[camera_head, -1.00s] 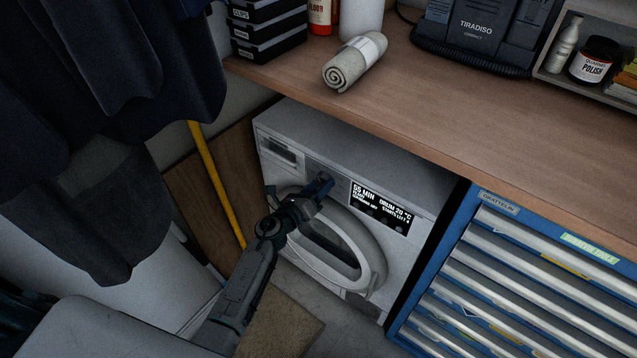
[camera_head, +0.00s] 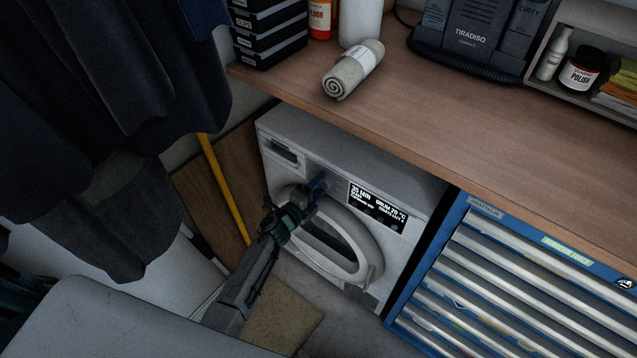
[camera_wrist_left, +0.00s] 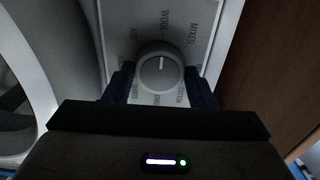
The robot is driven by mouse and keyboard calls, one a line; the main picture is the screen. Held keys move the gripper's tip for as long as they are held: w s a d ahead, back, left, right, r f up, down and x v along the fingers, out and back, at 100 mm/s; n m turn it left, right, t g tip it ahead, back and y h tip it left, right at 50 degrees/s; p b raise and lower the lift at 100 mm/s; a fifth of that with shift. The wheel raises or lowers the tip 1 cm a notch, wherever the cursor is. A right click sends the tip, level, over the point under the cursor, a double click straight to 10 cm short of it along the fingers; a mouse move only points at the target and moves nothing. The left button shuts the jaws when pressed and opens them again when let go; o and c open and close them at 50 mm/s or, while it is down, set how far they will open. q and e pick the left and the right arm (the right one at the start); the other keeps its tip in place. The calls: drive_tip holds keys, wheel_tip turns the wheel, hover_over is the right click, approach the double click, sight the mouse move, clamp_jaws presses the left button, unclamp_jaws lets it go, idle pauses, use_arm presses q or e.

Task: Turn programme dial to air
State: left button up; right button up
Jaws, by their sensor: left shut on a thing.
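The white washing machine (camera_head: 330,150) stands under the bench, with a round door and a lit display (camera_head: 378,205). My left gripper (camera_head: 320,184) is at its control panel, left of the display, and hides the dial in the head view. In the left wrist view the round grey programme dial (camera_wrist_left: 160,68) sits between the fingers of my left gripper (camera_wrist_left: 160,88), which is shut on it. The dial's white mark points up, roughly toward the label WOOL. AIR is printed to the upper left and MIXED to the upper right. My right gripper is not in view.
The wooden bench (camera_head: 440,110) overhangs the machine and carries a rolled towel (camera_head: 353,70). A blue drawer chest (camera_head: 520,270) stands close on the right. Dark clothes (camera_head: 100,120) hang at the left, near a yellow pole (camera_head: 222,190).

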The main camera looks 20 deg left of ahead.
use_arm(q)
drive_tip(key=n+p, duration=0.3)
drive_tip(key=n, duration=0.2)
drive_tip(key=shift+r, duration=0.15)
drive_tip(key=shift+n+p, duration=0.75)
drive_tip(key=shift+n, duration=1.15)
drive_tip(key=o, duration=1)
drive_tip(key=shift+c, duration=0.2)
drive_tip(key=b+v, duration=0.1)
drive_tip(key=v, duration=0.9)
drive_tip(key=shift+s, duration=0.4)
drive_tip(key=shift+a, duration=0.15)
